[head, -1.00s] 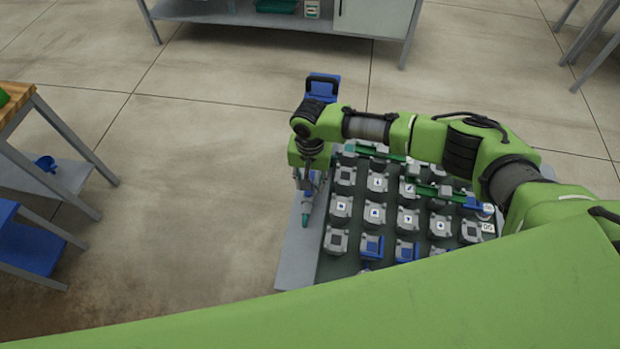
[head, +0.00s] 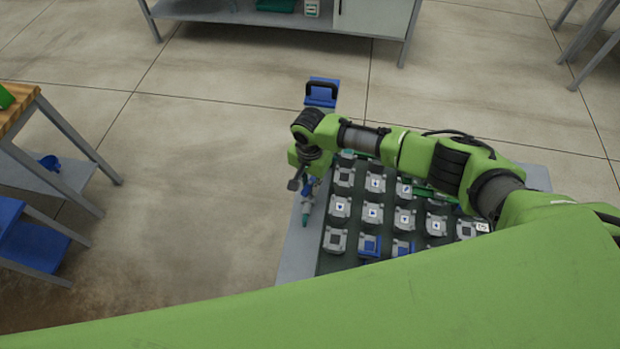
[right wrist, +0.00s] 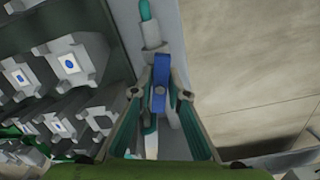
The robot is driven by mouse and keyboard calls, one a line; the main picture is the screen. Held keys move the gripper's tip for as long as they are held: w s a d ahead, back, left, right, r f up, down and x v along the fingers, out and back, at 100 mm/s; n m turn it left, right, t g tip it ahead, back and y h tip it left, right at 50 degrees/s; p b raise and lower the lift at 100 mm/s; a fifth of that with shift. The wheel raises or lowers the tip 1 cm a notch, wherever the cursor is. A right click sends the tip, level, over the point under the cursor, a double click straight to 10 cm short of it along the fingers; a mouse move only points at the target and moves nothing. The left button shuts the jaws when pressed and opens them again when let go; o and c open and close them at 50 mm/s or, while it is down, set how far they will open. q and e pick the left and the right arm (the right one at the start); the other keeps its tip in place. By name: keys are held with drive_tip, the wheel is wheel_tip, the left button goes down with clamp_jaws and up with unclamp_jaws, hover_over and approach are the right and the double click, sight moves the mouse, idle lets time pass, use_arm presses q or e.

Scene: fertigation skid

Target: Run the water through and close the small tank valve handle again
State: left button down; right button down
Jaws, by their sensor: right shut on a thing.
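The small tank valve handle, a blue lever (right wrist: 160,84), sits between the two fingertips of my right gripper (right wrist: 160,93) in the right wrist view. The gripper is shut on it. The valve joins a grey fitting and a teal-tipped pipe end (right wrist: 146,10), which also shows in the head view (head: 305,221). In the head view my right gripper (head: 304,184) is over the left edge of the skid, and the arm hides part of the handle. Whether water runs cannot be seen. My left gripper is out of view.
Rows of grey valve blocks with marked caps (head: 373,213) fill the skid bed right of the gripper. A blue box with a black handle (head: 321,94) stands beyond. A wooden-topped table (head: 22,105) and blue step (head: 30,245) are at left. Floor between is clear.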

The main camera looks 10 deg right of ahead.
drive_tip(key=m+p, duration=0.4)
drive_tip(key=m, duration=0.1)
drive_tip(key=m+p, duration=0.2)
drive_tip(key=m, duration=0.1)
drive_tip(key=shift+s+r, duration=0.15)
drive_tip(key=shift+r, duration=0.1)
drive_tip(key=shift+a+f+m+b, duration=0.1)
drive_tip(key=shift+f+m+b, duration=0.25)
drive_tip(key=shift+m, duration=0.55)
drive_tip(key=m, duration=0.4)
drive_tip(key=shift+m, duration=1)
drive_tip(key=c, duration=1.9)
unclamp_jaws()
drive_tip(key=shift+r, duration=0.1)
wheel_tip(320, 180, up, 10)
